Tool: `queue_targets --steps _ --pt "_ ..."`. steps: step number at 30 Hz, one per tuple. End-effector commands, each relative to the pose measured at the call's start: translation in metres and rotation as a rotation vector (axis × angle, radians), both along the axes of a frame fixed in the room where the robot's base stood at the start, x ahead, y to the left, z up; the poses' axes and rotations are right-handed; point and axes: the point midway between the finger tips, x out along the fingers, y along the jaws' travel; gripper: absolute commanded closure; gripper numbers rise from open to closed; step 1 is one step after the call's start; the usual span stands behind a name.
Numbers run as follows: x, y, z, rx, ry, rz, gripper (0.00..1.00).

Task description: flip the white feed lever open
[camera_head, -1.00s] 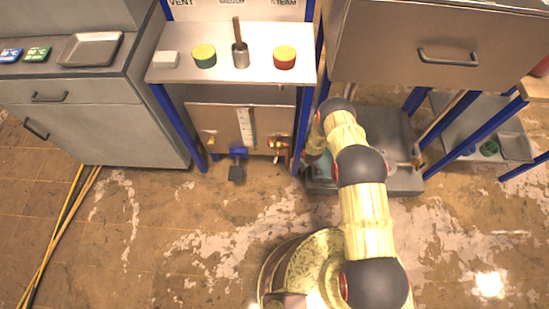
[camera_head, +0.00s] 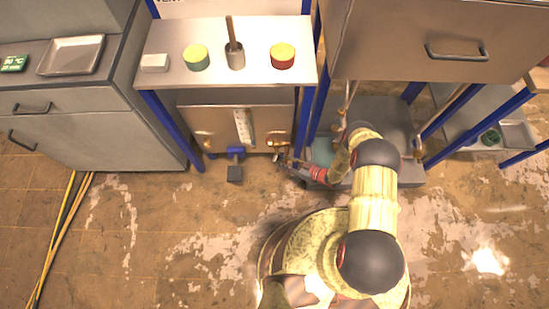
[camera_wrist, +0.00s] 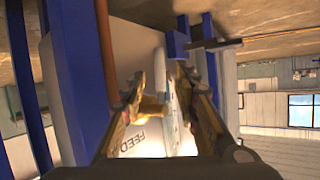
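The white feed lever (camera_wrist: 160,70) shows in the wrist view as a short pale bar standing upright in the picture. It sits at a brass fitting (camera_wrist: 152,106), above the printed FEED label (camera_wrist: 148,138) on a pale panel. My gripper (camera_wrist: 162,88) is open, with one finger on each side of the lever and fitting. I cannot tell whether either finger touches them. In the head view my gripper (camera_head: 284,162) is low, at the right end of the steel tank front (camera_head: 222,125). The lever is too small to make out there.
A blue frame leg (camera_head: 305,120) stands close to the gripper. A white scale strip (camera_head: 243,128) and a left brass fitting (camera_head: 205,140) are on the tank front. A blue pedal-like part (camera_head: 236,160) is below. Open floor lies in front.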

Motion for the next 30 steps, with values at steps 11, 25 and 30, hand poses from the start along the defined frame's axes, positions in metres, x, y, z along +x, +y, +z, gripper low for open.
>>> queue_targets --steps 11,25,30 --pt "0.028 0.043 -0.024 -0.002 0.001 0.001 0.7" --pt "0.036 0.054 -0.028 -0.003 0.001 -0.002 0.7" --pt "0.036 0.054 -0.028 -0.003 0.001 -0.002 0.79"
